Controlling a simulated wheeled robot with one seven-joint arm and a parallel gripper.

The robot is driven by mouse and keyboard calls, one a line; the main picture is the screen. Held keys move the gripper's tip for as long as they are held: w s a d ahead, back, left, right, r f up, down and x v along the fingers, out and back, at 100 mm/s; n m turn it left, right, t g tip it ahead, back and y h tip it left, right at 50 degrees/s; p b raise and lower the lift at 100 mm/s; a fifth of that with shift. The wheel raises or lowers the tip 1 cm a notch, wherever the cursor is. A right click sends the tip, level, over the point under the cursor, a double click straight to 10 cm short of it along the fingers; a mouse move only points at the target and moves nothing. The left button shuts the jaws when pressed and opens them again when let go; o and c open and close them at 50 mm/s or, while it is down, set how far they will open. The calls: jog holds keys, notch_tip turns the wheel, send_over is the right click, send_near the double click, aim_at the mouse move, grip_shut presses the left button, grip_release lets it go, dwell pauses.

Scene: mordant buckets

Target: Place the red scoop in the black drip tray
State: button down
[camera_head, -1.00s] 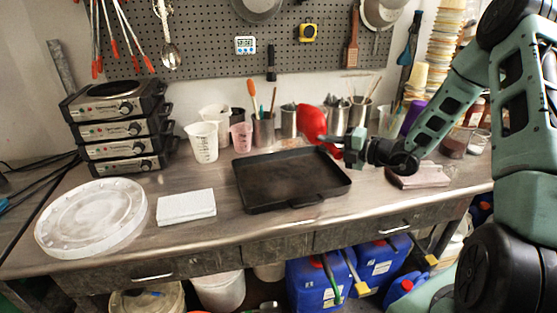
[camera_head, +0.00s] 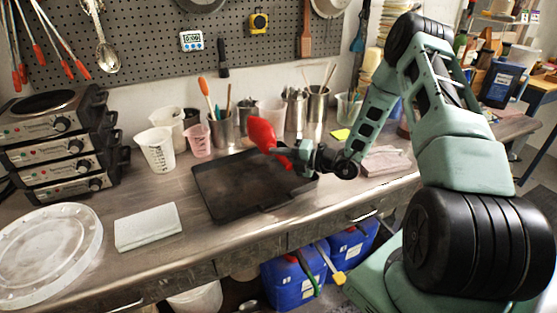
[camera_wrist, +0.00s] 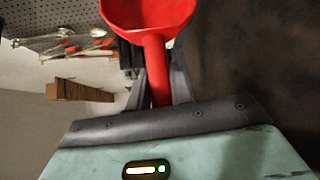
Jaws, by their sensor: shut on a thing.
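The red scoop (camera_head: 262,134) is in my gripper (camera_head: 292,155), above the back right part of the black drip tray. In the wrist view the scoop (camera_wrist: 150,14) has its handle between the two fingers of my gripper (camera_wrist: 158,85), with its bowl beyond the fingertips. The black drip tray (camera_head: 225,190) lies flat and empty on the metal bench. My forearm and gripper hide its right end. The scoop appears to be clear of the tray floor, though its exact height is hard to tell.
Metal cups with tools (camera_head: 222,128) and plastic beakers (camera_head: 157,150) stand behind the tray. A white block (camera_head: 147,227) and a round white lid (camera_head: 45,255) lie to the left. Stacked hot plates (camera_head: 60,140) stand at the far left. A pinkish block (camera_head: 385,162) lies to the right.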

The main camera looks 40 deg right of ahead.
jog(key=shift+f, duration=1)
jog(key=shift+f, duration=0.1)
jog(key=shift+f, duration=0.1)
jog(key=c, duration=1.3)
grip_release()
jog(key=shift+o, duration=0.2)
